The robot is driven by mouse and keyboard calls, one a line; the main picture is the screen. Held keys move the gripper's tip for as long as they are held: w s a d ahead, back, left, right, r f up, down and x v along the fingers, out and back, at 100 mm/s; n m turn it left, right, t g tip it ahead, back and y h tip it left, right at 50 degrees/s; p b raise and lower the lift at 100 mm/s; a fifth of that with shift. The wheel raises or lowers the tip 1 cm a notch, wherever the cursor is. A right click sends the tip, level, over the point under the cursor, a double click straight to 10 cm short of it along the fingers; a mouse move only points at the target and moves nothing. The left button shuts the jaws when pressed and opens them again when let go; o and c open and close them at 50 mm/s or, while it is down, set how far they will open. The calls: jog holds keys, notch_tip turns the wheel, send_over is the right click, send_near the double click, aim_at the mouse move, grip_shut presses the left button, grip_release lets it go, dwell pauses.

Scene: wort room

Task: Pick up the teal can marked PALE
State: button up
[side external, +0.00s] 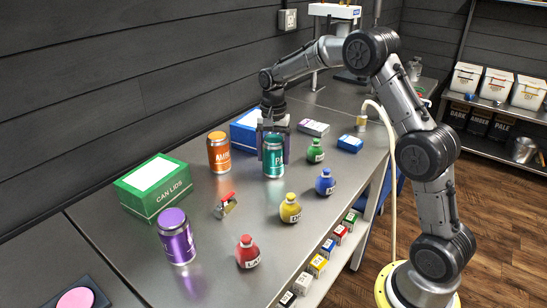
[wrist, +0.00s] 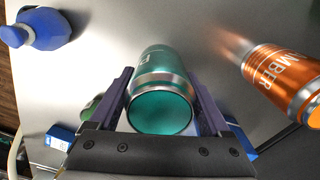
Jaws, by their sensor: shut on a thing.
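The teal can (side external: 273,160) stands upright at the back middle of the steel bench in the side view, with the start of its white lettering showing. My gripper (side external: 273,150) reaches down over it from above, with one finger on each side. In the wrist view the teal can (wrist: 160,95) sits between the two dark fingers of my gripper (wrist: 163,92), which are shut on it. Its teal end faces the camera. I cannot tell whether its base is touching the bench or slightly above it.
An orange can (side external: 219,152) marked AMBER stands close on the left; it also shows in the wrist view (wrist: 285,80). A blue box (side external: 246,130) is behind. Green (side external: 315,151), blue (side external: 325,182) and yellow (side external: 290,208) bottles stand to the right and front. A purple can (side external: 177,237) is front left.

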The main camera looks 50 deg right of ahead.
jog(key=shift+r, duration=0.1)
grip_shut()
